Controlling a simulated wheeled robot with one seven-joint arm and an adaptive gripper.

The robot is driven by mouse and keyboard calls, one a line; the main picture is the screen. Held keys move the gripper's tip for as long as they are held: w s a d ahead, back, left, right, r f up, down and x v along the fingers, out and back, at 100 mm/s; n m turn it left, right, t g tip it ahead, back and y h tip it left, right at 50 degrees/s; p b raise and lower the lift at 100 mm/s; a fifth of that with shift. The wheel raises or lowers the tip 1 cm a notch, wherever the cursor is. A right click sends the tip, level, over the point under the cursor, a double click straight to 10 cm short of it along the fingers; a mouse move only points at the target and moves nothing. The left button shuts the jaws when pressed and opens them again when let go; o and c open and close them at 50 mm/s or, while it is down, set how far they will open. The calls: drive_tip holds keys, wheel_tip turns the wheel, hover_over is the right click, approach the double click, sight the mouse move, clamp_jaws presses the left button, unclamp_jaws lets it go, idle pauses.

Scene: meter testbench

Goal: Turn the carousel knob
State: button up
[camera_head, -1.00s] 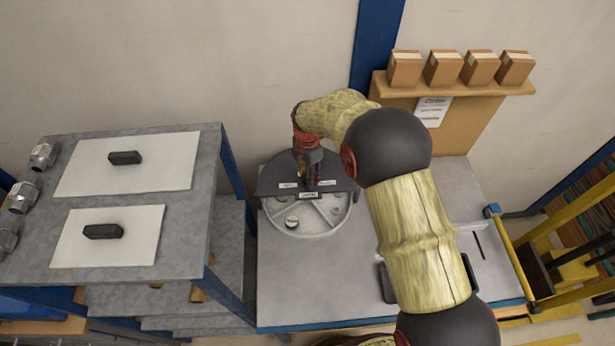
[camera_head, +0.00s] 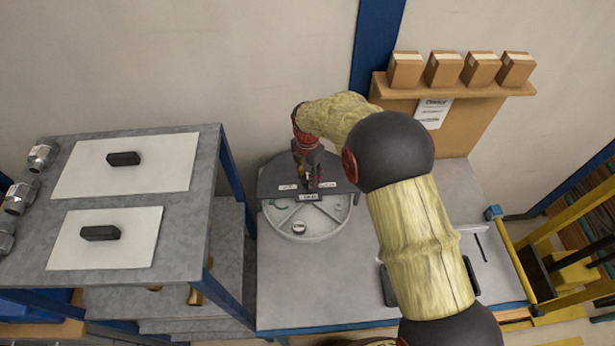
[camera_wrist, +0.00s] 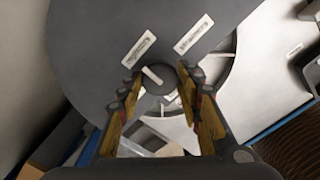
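The carousel (camera_head: 322,227) is a round, pale grey, spoked tray on the bench, with a dark grey cover (camera_head: 268,181) over its back part and small white labels on it. The carousel knob (camera_wrist: 154,77), a dark round piece with a white bar, shows at the cover's middle in the wrist view. My gripper (camera_head: 309,187) points down at the knob, which it hides in the head view.
A grey table (camera_head: 190,225) with two white plates stands at left. Several boxes (camera_head: 442,68) sit on a shelf at back right. Bare bench (camera_head: 285,285) lies in front.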

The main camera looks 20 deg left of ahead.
sight(308, 179)
drive_tip(key=o, duration=0.5)
drive_tip(key=shift+c, duration=0.2)
wheel_tip(308, 179, up, 12)
idle(0.4)
drive_tip(key=shift+w, duration=0.1)
idle(0.4)
